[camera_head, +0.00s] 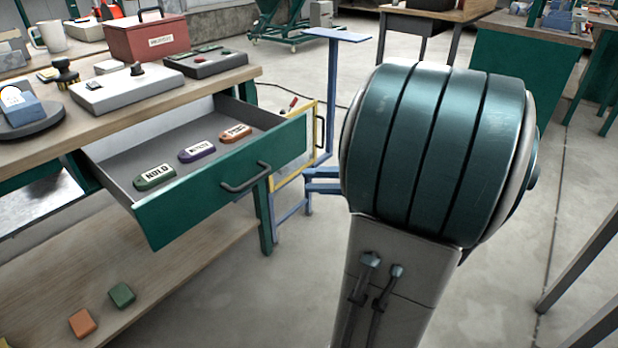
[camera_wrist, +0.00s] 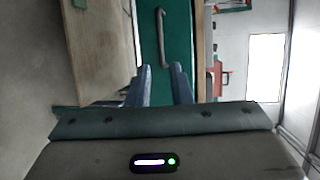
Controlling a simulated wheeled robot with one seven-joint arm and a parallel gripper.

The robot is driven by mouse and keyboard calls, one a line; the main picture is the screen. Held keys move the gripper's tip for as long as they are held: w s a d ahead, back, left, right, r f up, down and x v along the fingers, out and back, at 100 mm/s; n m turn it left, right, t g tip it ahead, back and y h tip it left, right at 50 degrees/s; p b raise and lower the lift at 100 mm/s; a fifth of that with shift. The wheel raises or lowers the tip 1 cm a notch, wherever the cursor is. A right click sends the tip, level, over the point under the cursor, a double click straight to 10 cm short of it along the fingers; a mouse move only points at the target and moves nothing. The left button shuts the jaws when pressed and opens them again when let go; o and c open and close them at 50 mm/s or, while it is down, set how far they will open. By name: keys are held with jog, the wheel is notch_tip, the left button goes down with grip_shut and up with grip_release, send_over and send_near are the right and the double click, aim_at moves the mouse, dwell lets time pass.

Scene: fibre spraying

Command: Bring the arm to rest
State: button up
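My gripper (camera_wrist: 161,70) shows in the wrist view with its two blue-grey fingers apart and nothing between them. In that view the green drawer front (camera_wrist: 175,75) and its dark handle (camera_wrist: 161,35) lie beyond the fingertips, with the fingers apart from the handle. In the head view my arm's thick green-banded link fills the right middle and hides most of the gripper. Two blue prongs at its left edge look like the fingers (camera_head: 322,180), pointing left. The open drawer (camera_head: 190,205) holds a green case (camera_head: 154,177), a purple case (camera_head: 197,151) and an orange case (camera_head: 235,133).
The wooden workbench (camera_head: 75,118) carries a red toolbox (camera_head: 152,38), a white device (camera_head: 120,90) and a mug (camera_head: 48,36). A green block (camera_head: 122,294) and an orange block (camera_head: 82,323) lie on the lower shelf. A blue stand (camera_head: 336,36) rises behind the drawer. Open floor lies right.

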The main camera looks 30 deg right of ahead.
dwell(0.4)
jog(key=s+a+r+n+g+h+p, duration=0.1)
jog(key=s+a+r+n+g+p, duration=0.15)
jog(key=a+r+g+p, duration=0.35)
jog(key=s+a+r+n+g+h+p, duration=0.1)
jog(key=s+a+r+n+g+p, duration=0.2)
jog(key=a+p, duration=0.55)
notch_tip(320, 180, up, 12)
jog(key=s+n+h+p, duration=0.2)
jog(key=n+h+p, duration=0.2)
jog(key=h+p, duration=0.4)
jog(key=p, duration=0.6)
jog(key=shift+a+f+n+h, duration=0.25)
jog(key=shift+a+n+h, duration=0.05)
jog(key=shift+a+n, duration=0.05)
jog(key=shift+d, duration=0.1)
